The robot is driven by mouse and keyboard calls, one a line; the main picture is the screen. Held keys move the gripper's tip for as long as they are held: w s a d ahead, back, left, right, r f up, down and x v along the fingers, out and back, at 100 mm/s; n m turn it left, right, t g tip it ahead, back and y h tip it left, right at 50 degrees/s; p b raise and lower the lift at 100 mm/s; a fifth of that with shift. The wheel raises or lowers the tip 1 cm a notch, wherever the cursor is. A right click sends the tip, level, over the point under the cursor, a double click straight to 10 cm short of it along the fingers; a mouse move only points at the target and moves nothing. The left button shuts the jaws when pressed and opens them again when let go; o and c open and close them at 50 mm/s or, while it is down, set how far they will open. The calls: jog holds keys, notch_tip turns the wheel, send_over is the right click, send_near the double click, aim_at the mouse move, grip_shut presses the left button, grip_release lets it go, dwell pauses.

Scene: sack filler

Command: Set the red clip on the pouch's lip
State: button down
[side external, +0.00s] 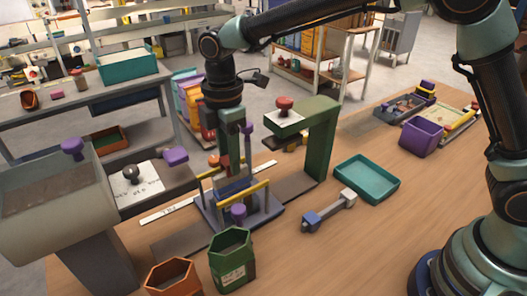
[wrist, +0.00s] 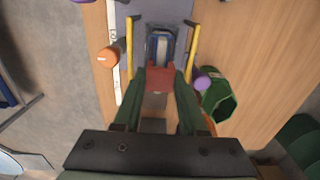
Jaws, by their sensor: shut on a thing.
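My gripper (side external: 234,160) points down over the stand between the yellow rails. In the wrist view, my gripper (wrist: 161,80) has its two green fingers shut on the red clip (wrist: 160,76). The red clip (side external: 223,161) is partly hidden by the fingers in the side view. The blue pouch (side external: 233,187) stands between the rails, below the fingers. In the wrist view, the pouch (wrist: 160,47) has a pale band and lies just beyond the clip. I cannot tell whether the clip touches the pouch's lip.
Yellow rails (side external: 256,189) flank the pouch. A purple knob (side external: 238,213) is at the stand's front. A green arch (side external: 321,150) stands to the right, a grey hopper (side external: 60,205) to the left. Green (side external: 232,270) and orange (side external: 172,279) bins stand in front. A teal tray (side external: 367,180) lies right.

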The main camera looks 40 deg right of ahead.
jog(key=shift+f, duration=1)
jog(key=shift+c, duration=1.9)
grip_release()
jog(key=shift+r, duration=0.1)
